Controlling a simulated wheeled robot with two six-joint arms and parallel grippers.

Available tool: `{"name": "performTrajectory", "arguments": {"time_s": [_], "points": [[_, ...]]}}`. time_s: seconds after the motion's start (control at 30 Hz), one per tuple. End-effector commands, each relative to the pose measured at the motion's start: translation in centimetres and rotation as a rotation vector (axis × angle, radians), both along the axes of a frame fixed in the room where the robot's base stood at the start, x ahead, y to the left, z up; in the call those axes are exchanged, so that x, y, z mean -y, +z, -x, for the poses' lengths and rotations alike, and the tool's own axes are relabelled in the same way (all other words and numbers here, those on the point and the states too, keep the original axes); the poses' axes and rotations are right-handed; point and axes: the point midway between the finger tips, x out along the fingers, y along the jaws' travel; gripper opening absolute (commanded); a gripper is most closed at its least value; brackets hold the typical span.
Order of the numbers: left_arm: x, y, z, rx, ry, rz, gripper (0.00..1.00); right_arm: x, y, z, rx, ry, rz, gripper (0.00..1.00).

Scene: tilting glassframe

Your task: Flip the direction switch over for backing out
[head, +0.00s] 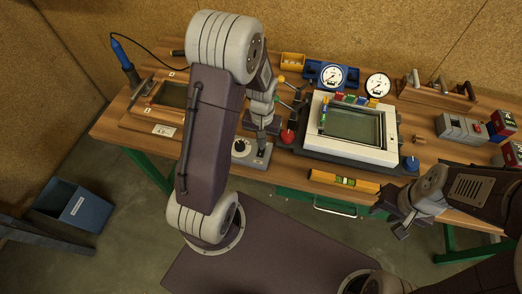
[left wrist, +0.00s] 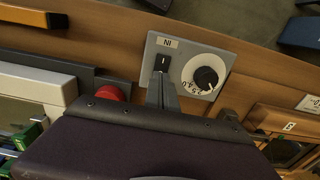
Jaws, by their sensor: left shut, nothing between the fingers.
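The direction switch (left wrist: 162,63) is a black rocker with a white mark, on a grey control panel (left wrist: 204,50) in the left wrist view. A label (left wrist: 167,43) reading IN upside down sits beside it. A black knob (left wrist: 206,77) on a white dial is to its right. My left gripper (left wrist: 161,82) is shut and empty, its fingertips at the rocker's lower edge in the picture; I cannot tell if they touch. In the head view the panel (head: 240,147) is partly hidden by my left arm. My right gripper (head: 391,213) is by the bench's front edge, its jaw state unclear.
A red button (left wrist: 110,93) is left of the panel. The white-framed glass fixture (head: 351,152) stands right of it, with a yellow level (head: 344,181) in front. A wooden frame (head: 150,118) lies left. Gauges (head: 378,86) stand behind.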

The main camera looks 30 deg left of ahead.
Motion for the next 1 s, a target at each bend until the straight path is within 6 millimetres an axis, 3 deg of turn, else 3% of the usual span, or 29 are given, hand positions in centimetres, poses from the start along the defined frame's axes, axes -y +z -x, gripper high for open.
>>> {"name": "performTrajectory", "arguments": {"time_s": [1.0], "points": [[0.0,-1.6,0.0,-0.001,0.0,0.0,0.0,0.0,-1.1,0.0,0.0,0.0,0.0,0.36]]}}
